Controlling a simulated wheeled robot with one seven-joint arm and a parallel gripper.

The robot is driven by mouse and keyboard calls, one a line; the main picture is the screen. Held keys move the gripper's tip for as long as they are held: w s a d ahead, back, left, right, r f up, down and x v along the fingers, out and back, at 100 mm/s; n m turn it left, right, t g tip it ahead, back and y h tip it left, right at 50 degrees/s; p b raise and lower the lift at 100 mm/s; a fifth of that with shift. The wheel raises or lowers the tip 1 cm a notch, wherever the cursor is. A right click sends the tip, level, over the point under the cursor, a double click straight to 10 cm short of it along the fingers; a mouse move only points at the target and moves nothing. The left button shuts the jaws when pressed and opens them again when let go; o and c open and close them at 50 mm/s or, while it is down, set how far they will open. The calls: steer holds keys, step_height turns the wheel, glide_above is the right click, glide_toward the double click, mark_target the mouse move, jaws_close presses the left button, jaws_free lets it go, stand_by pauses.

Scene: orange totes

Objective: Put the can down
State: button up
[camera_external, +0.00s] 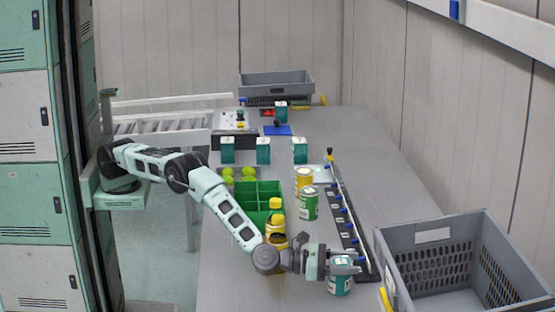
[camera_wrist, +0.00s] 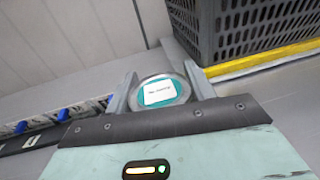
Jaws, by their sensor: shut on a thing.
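A teal and white can (camera_external: 340,284) is in my gripper (camera_external: 340,262) near the front of the grey table, at the lower middle of the external view. The fingers are shut around its upper part. In the wrist view the can's round top (camera_wrist: 160,92), with a white label, sits between both fingers of my gripper (camera_wrist: 162,95). Whether the can's base touches the table cannot be told. Other cans stand farther back: a green can (camera_external: 309,203) and a yellow can (camera_external: 303,180).
A large grey crate (camera_external: 420,262) stands to the right of my gripper; it also shows in the wrist view (camera_wrist: 205,40). A black rail (camera_external: 350,225) with blue clips runs left of it. A green divided box (camera_external: 262,188) and yellow-capped bottles (camera_external: 277,215) stand behind my forearm.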

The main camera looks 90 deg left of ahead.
steer(key=shift+r, duration=0.1)
steer(key=o, duration=1.2)
steer(key=shift+s, duration=0.25)
steer(key=s, duration=0.3)
steer(key=s+a, duration=0.1)
steer(key=s, duration=0.2)
steer(key=s+b, duration=0.1)
steer(key=s, duration=0.3)
steer(key=shift+a, duration=0.3)
steer(key=shift+o, duration=0.4)
steer(key=shift+s+a, duration=0.2)
steer(key=shift+s, duration=0.5)
